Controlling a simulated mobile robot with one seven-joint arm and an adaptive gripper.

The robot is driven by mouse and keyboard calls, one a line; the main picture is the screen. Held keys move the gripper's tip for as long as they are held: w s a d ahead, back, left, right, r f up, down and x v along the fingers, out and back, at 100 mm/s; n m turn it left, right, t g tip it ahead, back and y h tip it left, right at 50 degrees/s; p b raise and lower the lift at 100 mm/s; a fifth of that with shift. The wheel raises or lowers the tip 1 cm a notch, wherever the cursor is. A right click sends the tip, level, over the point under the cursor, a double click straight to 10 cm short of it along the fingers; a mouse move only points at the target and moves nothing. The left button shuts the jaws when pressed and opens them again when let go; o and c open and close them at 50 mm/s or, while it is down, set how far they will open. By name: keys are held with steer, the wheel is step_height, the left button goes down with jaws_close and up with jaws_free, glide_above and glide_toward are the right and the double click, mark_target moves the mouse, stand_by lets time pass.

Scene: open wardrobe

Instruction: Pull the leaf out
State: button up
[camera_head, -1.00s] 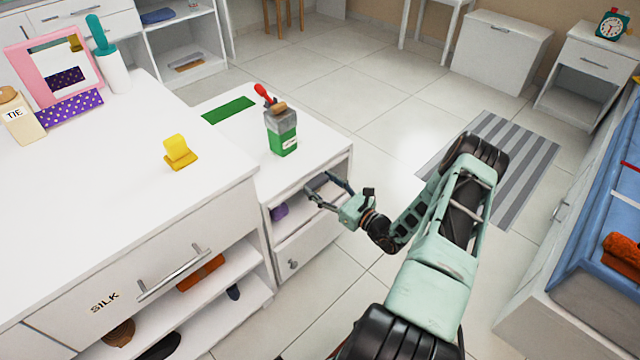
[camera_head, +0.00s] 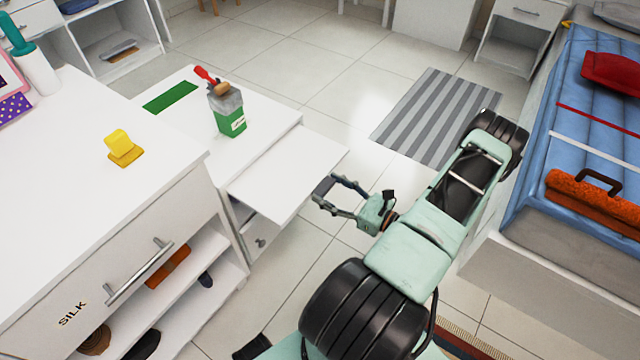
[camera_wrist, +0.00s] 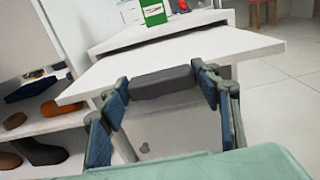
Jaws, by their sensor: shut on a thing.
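The leaf (camera_head: 287,172) is a flat white board that sticks out from the front of the small white cabinet, level and above its drawer. In the wrist view the leaf (camera_wrist: 185,55) spans the picture, with a dark grey pull (camera_wrist: 165,82) at its front edge. My gripper (camera_head: 326,190) is at the leaf's outer edge. In the wrist view its two fingers (camera_wrist: 160,84) are closed on either side of the grey pull, which fills the space between them.
A dresser (camera_head: 100,200) stands on the left. A bed (camera_head: 590,130) is on the right. A striped rug (camera_head: 435,115) lies on otherwise open floor.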

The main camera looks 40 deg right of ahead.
steer(key=shift+s+f, duration=0.1)
steer(key=shift+s, duration=0.2)
steer(key=o, duration=1.7)
steer(key=shift+d, duration=0.1)
steer(key=v, duration=1.2)
